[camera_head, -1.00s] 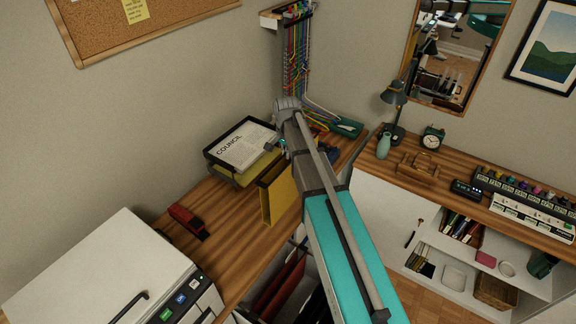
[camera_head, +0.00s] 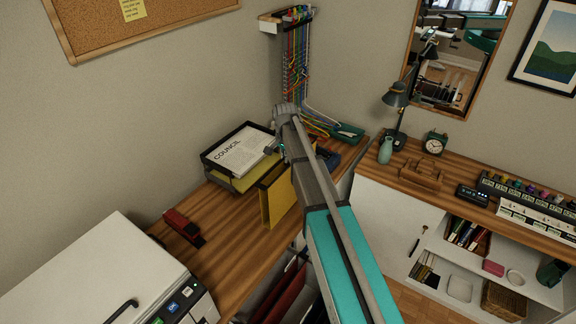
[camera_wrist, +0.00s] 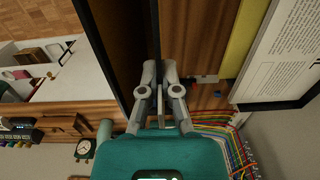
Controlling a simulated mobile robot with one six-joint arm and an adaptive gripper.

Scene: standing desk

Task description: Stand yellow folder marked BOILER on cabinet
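The yellow folder (camera_head: 279,200) stands upright on the wooden desk, just right of the paper tray. Its BOILER label cannot be read. My arm hides its right side. My gripper is at the folder's upper edge, mostly behind my arm in the head view. In the wrist view the fingers (camera_wrist: 160,68) are close together on a thin upright edge, which appears to be the folder. I cannot tell for sure which piece is the cabinet; a white cabinet unit (camera_head: 385,212) with open shelves stands at the right.
A black tray (camera_head: 216,171) with COUNCIL papers stands beside the folder, with yellow material below. A red stapler-like object (camera_head: 184,226) lies left of it. An open compartment with hanging files (camera_head: 280,298) and a white machine (camera_head: 95,270) are in front. Colored cables (camera_head: 295,65) hang behind.

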